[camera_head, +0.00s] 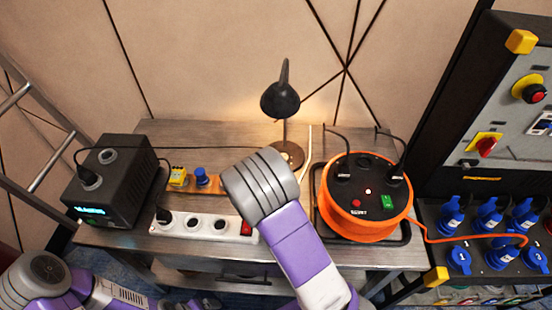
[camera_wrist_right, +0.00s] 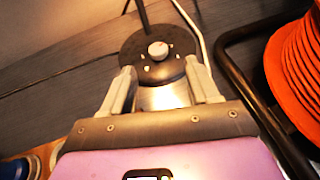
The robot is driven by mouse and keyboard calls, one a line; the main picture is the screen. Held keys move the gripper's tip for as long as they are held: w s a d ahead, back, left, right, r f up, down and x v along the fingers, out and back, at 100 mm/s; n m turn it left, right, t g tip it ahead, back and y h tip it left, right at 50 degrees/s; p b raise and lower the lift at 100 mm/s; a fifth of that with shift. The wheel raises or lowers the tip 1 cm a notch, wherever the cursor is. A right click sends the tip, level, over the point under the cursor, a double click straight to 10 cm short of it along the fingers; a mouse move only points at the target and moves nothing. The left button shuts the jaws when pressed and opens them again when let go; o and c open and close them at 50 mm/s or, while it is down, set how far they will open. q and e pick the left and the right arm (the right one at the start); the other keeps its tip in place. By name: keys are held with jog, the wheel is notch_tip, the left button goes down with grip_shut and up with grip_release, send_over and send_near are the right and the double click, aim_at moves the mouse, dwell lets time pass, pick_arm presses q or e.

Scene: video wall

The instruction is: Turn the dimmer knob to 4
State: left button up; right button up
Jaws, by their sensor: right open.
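The dimmer knob (camera_wrist_right: 158,50) is a small pale round knob on the dark round lamp base (camera_wrist_right: 130,47). Small light marks surround it, too small to read, and I cannot tell its setting. In the head view, the black desk lamp (camera_head: 281,100) is lit and its base (camera_head: 287,153) is partly hidden by my right arm. My right gripper (camera_wrist_right: 161,66) is open, its two fingers apart on either side of the knob's line and just short of it, with nothing between them. In the head view my right wrist hides its fingers. My left gripper is out of view.
On the table (camera_head: 215,133), a white power strip (camera_head: 205,232), a dark power box (camera_head: 115,182) and a yellow item (camera_head: 178,177) stand left. An orange cable reel (camera_head: 365,205) is close on the right. Black cables and a pale cord cross the tabletop.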

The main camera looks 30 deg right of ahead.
jog(key=shift+w+f, duration=0.35)
jog(key=shift+f, duration=0.35)
jog(key=shift+w+d+f+b, duration=0.1)
jog(key=shift+w+d+b, duration=0.05)
jog(key=shift+w+b, duration=0.15)
jog(key=b+x, duration=0.1)
jog(key=x, duration=0.6)
jog(key=shift+s+b, duration=0.1)
jog(key=shift+b, duration=0.3)
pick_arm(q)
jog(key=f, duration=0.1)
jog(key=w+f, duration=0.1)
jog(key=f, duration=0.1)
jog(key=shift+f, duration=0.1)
